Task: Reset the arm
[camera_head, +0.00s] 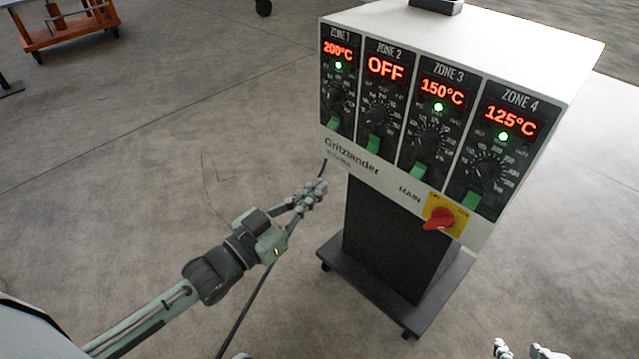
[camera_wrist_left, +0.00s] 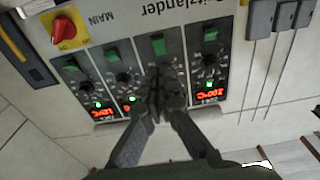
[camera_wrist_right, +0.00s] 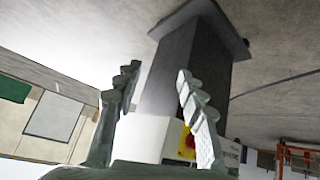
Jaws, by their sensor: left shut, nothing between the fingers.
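My left gripper (camera_head: 316,188) is shut and empty, just left of the lower left edge of the control box (camera_head: 480,35). In the left wrist view the left gripper (camera_wrist_left: 163,92) shows shut in front of the panel, hiding part of it. My right gripper (camera_head: 522,351) shows only its fingertips at the bottom edge of the head view. In the right wrist view the right gripper (camera_wrist_right: 158,78) is open and empty, its fingers apart. The panel reads zone 1 (camera_head: 338,51) 200°C, zone 2 (camera_head: 385,68) OFF, zone 3 (camera_head: 442,92) 150°C, zone 4 (camera_head: 511,119) 125°C.
The red main switch (camera_head: 438,219) sits on a yellow plate at the lower right of the panel. The box stands on a dark column (camera_head: 385,240) with a wheeled base (camera_head: 375,295). An orange cart (camera_head: 70,32) is at the far left.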

